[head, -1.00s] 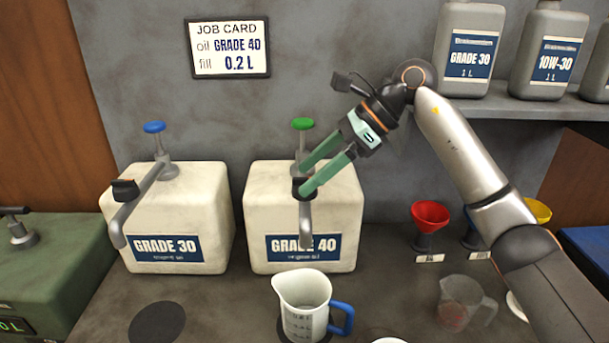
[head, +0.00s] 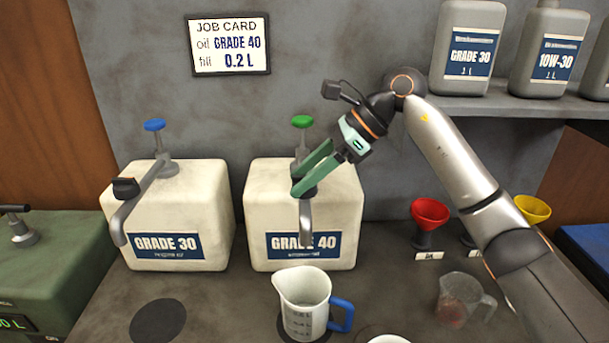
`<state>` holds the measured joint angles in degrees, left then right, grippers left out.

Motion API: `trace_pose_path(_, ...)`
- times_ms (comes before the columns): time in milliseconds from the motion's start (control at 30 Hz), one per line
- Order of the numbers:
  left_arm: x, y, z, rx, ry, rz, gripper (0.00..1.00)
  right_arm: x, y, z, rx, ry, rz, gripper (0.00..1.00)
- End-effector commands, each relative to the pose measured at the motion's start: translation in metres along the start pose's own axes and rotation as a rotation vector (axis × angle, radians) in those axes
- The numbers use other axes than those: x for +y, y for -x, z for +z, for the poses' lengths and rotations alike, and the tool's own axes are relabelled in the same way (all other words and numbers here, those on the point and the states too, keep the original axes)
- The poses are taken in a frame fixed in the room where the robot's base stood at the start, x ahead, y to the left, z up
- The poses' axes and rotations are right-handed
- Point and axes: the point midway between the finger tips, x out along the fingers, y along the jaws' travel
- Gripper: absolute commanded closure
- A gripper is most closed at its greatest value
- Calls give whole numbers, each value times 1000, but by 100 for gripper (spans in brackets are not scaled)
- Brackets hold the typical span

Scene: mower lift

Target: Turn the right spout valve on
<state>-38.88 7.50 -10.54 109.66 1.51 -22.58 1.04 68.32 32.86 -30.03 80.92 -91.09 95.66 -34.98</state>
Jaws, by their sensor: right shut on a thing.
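The right container (head: 261,215) is a cream jug labelled GRADE 40, with a green knob (head: 302,121) on top and a grey spout (head: 305,222) pointing down at its front. The right spout valve is a dark handle on this spout, mostly hidden by my gripper's fingers. My right gripper (head: 303,186) is shut on the valve handle, reaching in from the upper right. A clear measuring jug (head: 303,300) with a blue handle stands below the spout; no oil stream shows. My left gripper is not in view.
The GRADE 30 container (head: 208,200) stands to the left with its own spout and dark valve handle (head: 125,188). A red funnel (head: 430,213) and another clear jug (head: 462,298) are at the right.

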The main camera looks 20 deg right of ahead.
Motion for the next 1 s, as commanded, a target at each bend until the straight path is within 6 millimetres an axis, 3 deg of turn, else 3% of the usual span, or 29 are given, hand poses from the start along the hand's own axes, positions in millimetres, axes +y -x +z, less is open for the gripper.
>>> trace_pose_path(33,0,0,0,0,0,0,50,0,0,0,0,0,0,81)
trace_pose_path(200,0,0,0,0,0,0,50,0,0,0,0,0,0,100)
trace_pose_path(567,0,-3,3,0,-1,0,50,0,0,-1,1,-32,-35,100)
trace_pose_path(1000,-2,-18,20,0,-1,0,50,0,-1,-2,0,-259,-270,100)
